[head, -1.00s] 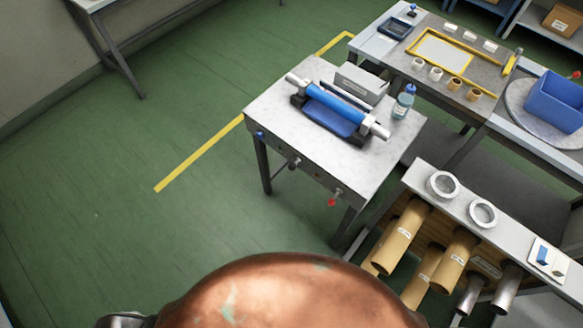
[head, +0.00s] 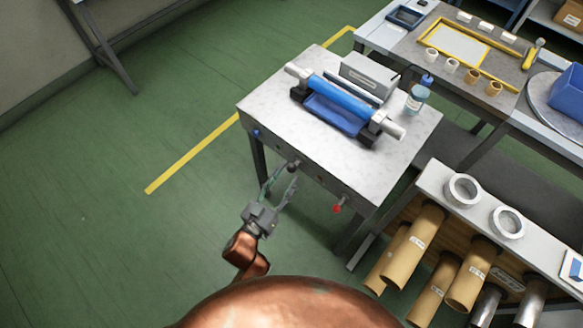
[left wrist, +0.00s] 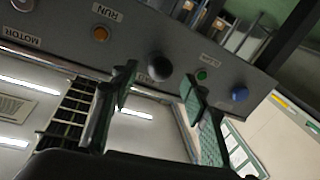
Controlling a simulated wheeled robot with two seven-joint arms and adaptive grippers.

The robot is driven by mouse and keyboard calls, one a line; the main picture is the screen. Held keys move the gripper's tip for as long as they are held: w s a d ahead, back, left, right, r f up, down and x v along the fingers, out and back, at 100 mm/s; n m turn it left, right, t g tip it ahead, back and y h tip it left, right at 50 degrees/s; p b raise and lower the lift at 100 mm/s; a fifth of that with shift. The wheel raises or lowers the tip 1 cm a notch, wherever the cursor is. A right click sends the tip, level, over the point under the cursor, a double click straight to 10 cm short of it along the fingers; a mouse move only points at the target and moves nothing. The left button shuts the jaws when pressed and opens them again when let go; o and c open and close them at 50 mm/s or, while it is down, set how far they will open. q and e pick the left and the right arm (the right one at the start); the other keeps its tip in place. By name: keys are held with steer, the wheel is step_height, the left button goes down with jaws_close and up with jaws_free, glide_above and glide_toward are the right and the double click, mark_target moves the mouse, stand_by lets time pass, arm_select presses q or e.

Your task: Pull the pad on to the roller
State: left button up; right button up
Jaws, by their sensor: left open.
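The blue roller (head: 341,97) lies across the bench top between end supports. A dark blue flat piece, seemingly the pad (head: 334,116), lies along its near side; I cannot tell whether they touch. My left gripper (head: 279,183) is open and empty at the bench's front panel, fingers pointing to a black knob (head: 293,166). In the left wrist view the black knob (left wrist: 159,68) stands on the grey panel, beyond and between the open fingertips (left wrist: 158,92); I see no contact. My right gripper is not in view.
The panel carries an orange button (left wrist: 99,33), a green button (left wrist: 202,75) and a blue button (left wrist: 239,94). A red knob (head: 337,209) is farther right. A bottle (head: 419,95) and grey box (head: 367,74) stand on the bench. A tube rack (head: 432,187) is at right; left floor is clear.

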mark_target(292, 169)
arm_select(q)
steer(key=b+x, duration=0.1)
steer(key=x, duration=0.3)
steer(key=shift+f, duration=0.15)
steer(key=shift+w+d, duration=0.2)
steer(key=shift+w, duration=0.15)
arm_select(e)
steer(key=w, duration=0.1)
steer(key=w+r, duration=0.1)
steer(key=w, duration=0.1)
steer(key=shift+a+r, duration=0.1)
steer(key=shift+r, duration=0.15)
arm_select(q)
jaws_close()
